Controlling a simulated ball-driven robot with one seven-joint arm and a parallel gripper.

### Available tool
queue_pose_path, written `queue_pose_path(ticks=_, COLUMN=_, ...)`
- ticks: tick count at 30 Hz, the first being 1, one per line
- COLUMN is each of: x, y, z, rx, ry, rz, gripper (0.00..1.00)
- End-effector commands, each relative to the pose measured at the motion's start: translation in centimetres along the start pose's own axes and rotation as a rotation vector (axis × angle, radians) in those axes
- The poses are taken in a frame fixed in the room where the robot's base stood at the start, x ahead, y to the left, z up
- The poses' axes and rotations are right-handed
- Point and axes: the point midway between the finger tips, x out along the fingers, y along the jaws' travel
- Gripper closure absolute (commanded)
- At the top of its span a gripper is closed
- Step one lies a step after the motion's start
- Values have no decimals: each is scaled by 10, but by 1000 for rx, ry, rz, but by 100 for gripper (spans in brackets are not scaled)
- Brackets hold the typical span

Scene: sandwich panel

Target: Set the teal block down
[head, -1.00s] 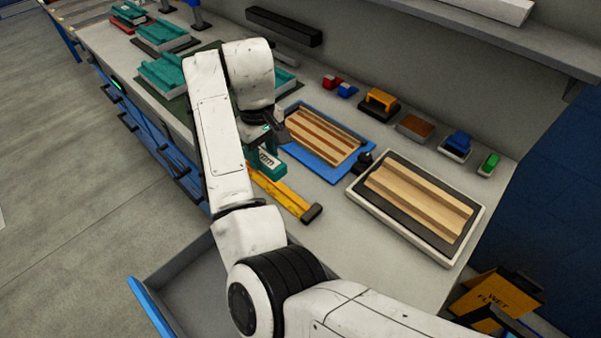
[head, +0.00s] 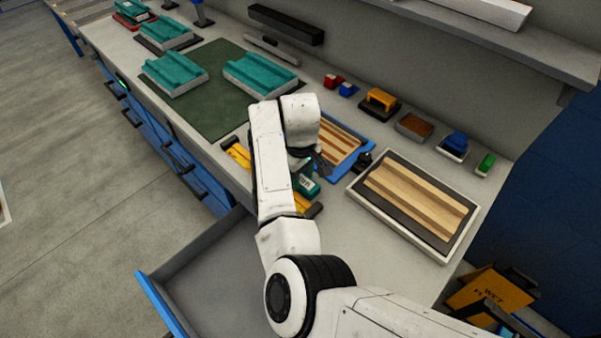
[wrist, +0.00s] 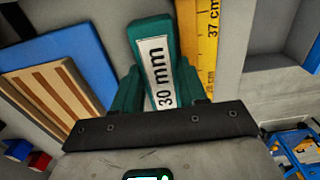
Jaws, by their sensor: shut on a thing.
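The teal block with a white "30 mm" label (wrist: 158,72) is held between the fingers of my gripper (wrist: 160,92) in the wrist view. In the head view the block (head: 307,186) shows partly under my wrist, beside the right end of the yellow ruler (head: 312,209) and in front of the blue tray (head: 362,160). My gripper (head: 306,172) is shut on it, its fingertips largely hidden by my arm. I cannot tell whether the block's underside touches the bench.
A white-rimmed tray (head: 352,190) with a grooved wooden panel stands at right. Teal panels (head: 262,72) sit on and near a green mat (head: 212,112). An open drawer (head: 215,265) is at the front. Small blocks and tools line the back; bare bench (head: 395,270) shows at front right.

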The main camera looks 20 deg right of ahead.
Motion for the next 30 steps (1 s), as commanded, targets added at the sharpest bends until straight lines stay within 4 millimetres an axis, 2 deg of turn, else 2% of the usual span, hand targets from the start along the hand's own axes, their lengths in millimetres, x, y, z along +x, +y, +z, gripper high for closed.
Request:
queue_pose_path(ticks=8, x=2, y=0, z=0, rx=0, ry=0, rz=1, gripper=98)
queue_pose_path(ticks=9, x=2, y=0, z=0, rx=0, ry=0, rz=0, gripper=55)
queue_pose_path(ticks=16, x=2, y=0, z=0, rx=0, ry=0, rz=0, gripper=33)
queue_pose_path(ticks=26, x=-3, y=0, z=-1, rx=0, ry=2, rz=1, gripper=33)
queue_pose_path(ticks=30, x=-20, y=0, z=-2, rx=0, ry=5, rz=3, gripper=33)
